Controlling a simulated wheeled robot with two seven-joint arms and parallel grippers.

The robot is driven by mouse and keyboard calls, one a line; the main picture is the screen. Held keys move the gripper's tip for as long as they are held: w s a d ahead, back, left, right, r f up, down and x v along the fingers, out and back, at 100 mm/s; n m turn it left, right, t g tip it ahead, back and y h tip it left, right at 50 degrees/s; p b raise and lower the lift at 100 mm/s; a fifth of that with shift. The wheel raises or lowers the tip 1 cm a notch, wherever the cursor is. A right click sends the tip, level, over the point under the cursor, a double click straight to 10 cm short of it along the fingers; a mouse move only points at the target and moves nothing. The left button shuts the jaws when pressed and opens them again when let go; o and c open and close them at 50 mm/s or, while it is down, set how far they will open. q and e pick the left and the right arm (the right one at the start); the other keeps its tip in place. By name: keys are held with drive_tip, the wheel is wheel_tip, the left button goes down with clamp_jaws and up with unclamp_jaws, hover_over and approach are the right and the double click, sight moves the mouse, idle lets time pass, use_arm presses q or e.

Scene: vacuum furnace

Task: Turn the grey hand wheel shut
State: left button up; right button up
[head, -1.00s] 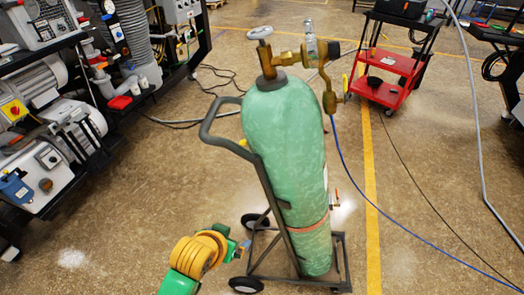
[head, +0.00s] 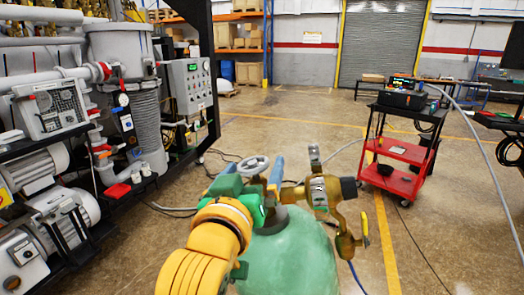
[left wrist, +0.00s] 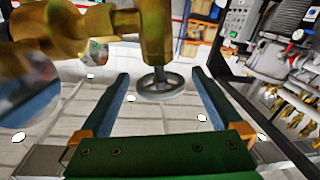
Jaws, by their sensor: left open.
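The small grey hand wheel (head: 252,166) sits on top of the brass valve of the green gas cylinder (head: 288,262). In the left wrist view the hand wheel (left wrist: 160,86) shows between the two blue fingers, near their tips, with a gap on each side. My left gripper (head: 246,166) is open, with one finger on either side of the wheel in the head view. I see no contact with the wheel. The left wrist view shows the gripper (left wrist: 160,76) empty, and the brass valve body (left wrist: 155,35) appears upside down there. My right gripper is not in view.
A brass regulator (head: 325,198) with gauge stands just right of the wheel, close to the left gripper. A red cart (head: 400,152) stands behind at the right. Vacuum equipment (head: 75,150) fills the left side. Open floor lies between them.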

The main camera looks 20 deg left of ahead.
sight(257, 158)
use_arm(q)
drive_tip(key=shift+w+a+r+p, duration=0.1)
drive_tip(key=shift+w+r+p, duration=0.35)
drive_tip(key=shift+r+p, duration=0.15)
drive_tip(key=w, duration=0.1)
drive_tip(key=w+f, duration=0.1)
drive_tip(key=w, duration=0.1)
drive_tip(key=shift+a, duration=0.2)
drive_tip(key=shift+w+f, duration=0.1)
drive_tip(key=shift+w, duration=0.2)
drive_tip(key=shift+s, duration=0.25)
drive_tip(key=c, duration=1.3)
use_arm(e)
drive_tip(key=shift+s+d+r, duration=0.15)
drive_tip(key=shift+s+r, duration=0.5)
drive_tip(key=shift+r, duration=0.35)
